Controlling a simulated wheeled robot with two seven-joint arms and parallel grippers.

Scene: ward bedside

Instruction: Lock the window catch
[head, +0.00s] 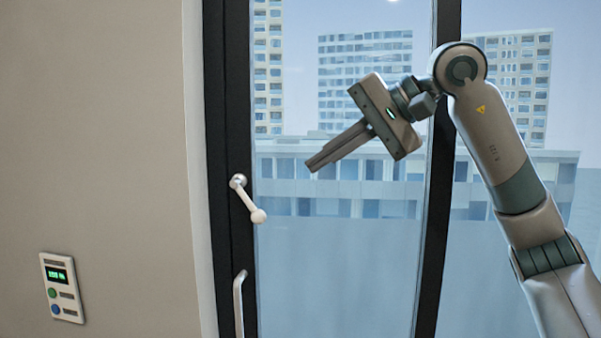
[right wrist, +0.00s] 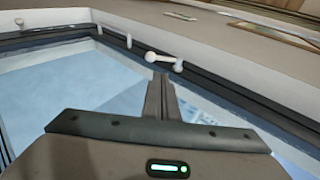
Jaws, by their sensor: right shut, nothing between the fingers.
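The window catch (head: 248,200) is a white lever on the dark left window frame (head: 233,110). It slants down and to the right from its round pivot, ending in a knob. My right gripper (head: 312,166) is shut and empty, in front of the glass, to the right of and above the catch, apart from it in the head view. In the right wrist view the catch (right wrist: 163,60) shows just beyond the tips of my right gripper (right wrist: 161,80); whether they touch there I cannot tell. My left gripper is not in view.
A white vertical pull handle (head: 239,303) sits below the catch on the same frame. A wall panel (head: 61,288) with a green display and buttons is at lower left. A dark upright (head: 440,200) stands behind my right arm.

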